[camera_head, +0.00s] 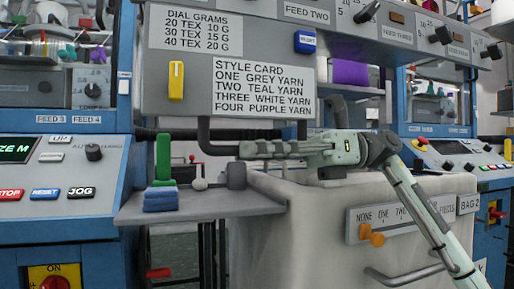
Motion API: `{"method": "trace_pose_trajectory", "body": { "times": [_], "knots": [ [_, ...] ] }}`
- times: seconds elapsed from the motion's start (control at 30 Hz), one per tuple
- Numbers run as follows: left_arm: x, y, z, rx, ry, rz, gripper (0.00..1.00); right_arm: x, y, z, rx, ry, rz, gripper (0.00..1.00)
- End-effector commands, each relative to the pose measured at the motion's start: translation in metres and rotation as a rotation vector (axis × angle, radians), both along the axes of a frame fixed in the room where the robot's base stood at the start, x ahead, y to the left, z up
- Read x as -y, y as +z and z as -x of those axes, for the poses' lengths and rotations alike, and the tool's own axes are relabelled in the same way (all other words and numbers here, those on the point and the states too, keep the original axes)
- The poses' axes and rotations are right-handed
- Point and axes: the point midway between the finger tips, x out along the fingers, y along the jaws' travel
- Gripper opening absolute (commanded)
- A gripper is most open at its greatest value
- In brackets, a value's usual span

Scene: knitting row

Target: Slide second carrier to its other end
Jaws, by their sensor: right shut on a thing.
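My right gripper (250,150), on an arm coming in from the lower right, reaches left under the grey panel with the style card. It is shut, its fingers at a dark grey U-shaped handle (206,137) that hangs below the panel. The fingers cover much of the handle's lower bar, so the exact grip is hidden. I cannot make out which thing is the second carrier. Small red and green parts (72,50) show behind the left machine's window, and similar small parts show in the right machine's window (430,92). My left gripper is not in view.
A pale bin (300,240) stands below my forearm, with an orange slider knob (372,235). Blue machines stand on both sides.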

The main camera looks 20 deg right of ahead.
Motion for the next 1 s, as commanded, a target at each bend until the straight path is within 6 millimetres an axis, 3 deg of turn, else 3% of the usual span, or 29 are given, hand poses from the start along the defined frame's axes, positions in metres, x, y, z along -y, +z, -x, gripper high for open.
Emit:
{"method": "trace_pose_trajectory", "body": {
  "times": [0.27,0.3,0.47,0.8,1.0],
  "knots": [
    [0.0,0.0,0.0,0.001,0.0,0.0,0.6,-0.001,-0.005,0.0,-0.004,0.004,0.012,0.0],
    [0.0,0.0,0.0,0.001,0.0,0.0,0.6,-0.001,-0.005,0.0,-0.004,0.004,0.012,0.14],
    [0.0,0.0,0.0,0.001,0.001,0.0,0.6,-0.001,-0.004,0.0,-0.003,0.004,0.01,0.34],
    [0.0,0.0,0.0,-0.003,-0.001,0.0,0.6,0.003,-0.001,0.0,-0.001,0.001,0.005,0.34],
    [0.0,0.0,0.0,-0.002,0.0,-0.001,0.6,0.032,-0.001,-0.002,-0.002,-0.002,0.004,0.34]
  ]
}}
